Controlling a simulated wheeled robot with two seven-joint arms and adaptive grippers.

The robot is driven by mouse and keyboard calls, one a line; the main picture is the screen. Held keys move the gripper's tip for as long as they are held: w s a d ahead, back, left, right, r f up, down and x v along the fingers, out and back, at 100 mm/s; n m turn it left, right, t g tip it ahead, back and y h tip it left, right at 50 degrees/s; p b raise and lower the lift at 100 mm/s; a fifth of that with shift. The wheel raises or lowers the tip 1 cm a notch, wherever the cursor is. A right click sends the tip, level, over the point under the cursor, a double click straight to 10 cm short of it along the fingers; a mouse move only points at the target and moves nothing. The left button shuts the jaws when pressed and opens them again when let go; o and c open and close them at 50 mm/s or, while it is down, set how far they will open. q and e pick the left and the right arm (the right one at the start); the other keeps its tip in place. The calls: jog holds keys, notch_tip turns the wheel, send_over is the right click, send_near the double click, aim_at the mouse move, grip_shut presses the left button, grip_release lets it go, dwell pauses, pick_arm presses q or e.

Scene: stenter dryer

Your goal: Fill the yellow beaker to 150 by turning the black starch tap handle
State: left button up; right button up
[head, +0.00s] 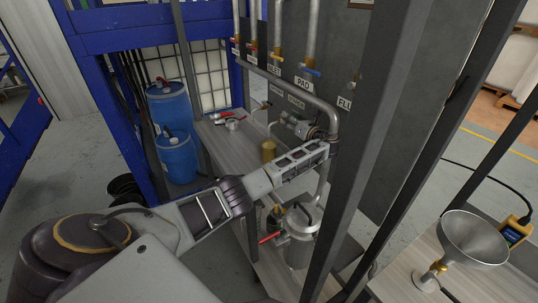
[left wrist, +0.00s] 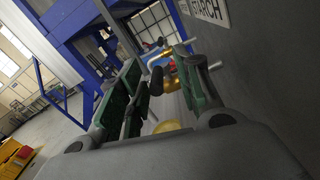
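The yellow beaker (head: 268,151) stands on the bench below the pipes, just left of my left gripper in the head view. A yellow rounded shape low between the fingers in the left wrist view (left wrist: 168,127) looks like its top; its fill level cannot be read. My left gripper (left wrist: 163,88) is open at the starch tap. In the head view the arm hides the tap. My right gripper is not in view.
The starch label (left wrist: 212,10) is on the grey panel. Other taps with red and blue handles line the panel's pipes. A metal pot (head: 300,240) stands below my left arm. A dark frame post (head: 370,130) rises right of the gripper. Blue drums (head: 178,155) stand left.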

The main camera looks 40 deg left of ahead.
pick_arm(q)
jog(key=shift+d+r, duration=0.1)
jog(key=p+v, duration=0.4)
jog(key=v, duration=0.9)
jog(key=shift+s+d+p, duration=0.2)
jog(key=shift+d+p, duration=0.15)
jog(key=shift+p, duration=0.05)
dwell(0.6)
jog(key=v, duration=1.2)
dwell(0.3)
jog(key=shift+a, duration=0.1)
dwell(0.6)
